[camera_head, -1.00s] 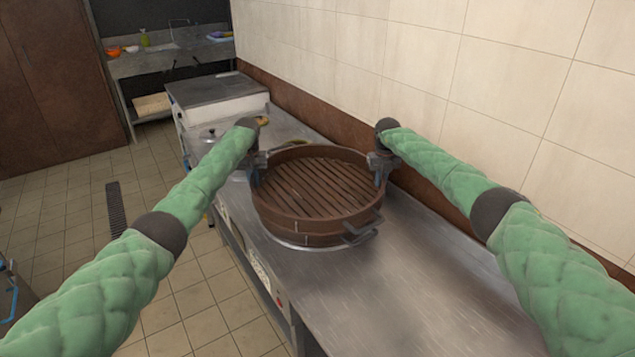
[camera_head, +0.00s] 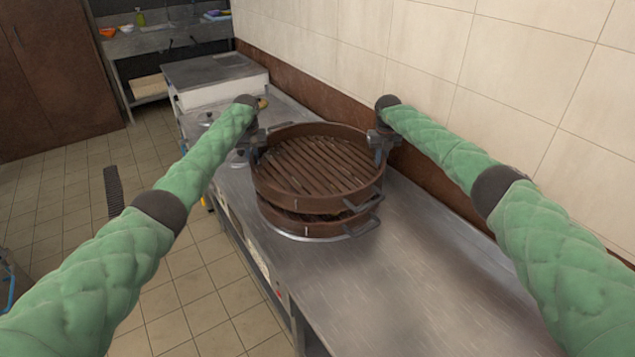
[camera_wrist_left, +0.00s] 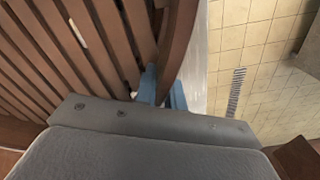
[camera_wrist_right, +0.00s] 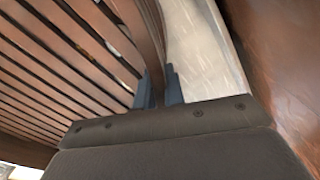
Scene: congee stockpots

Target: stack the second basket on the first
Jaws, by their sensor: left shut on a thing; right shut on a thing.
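The upper basket (camera_head: 315,165) is a round brown steamer with a slatted floor and a handle on its near right side. It is held above the lower basket (camera_head: 290,222), with a gap between them at the near side. The far side of the gap is hidden. The lower basket rests on the steel counter over a metal rim. My left gripper (camera_head: 257,152) is shut on the upper basket's left wall, and its fingers clamp the wall in the left wrist view (camera_wrist_left: 160,85). My right gripper (camera_head: 379,148) is shut on the right wall, also seen in the right wrist view (camera_wrist_right: 158,88).
The steel counter (camera_head: 400,270) is clear in front and to the right. A tiled wall (camera_head: 420,50) runs along its right side. A lidded pot (camera_head: 208,118) and a boxy steel appliance (camera_head: 215,75) stand behind on the left. Open floor lies left of the counter.

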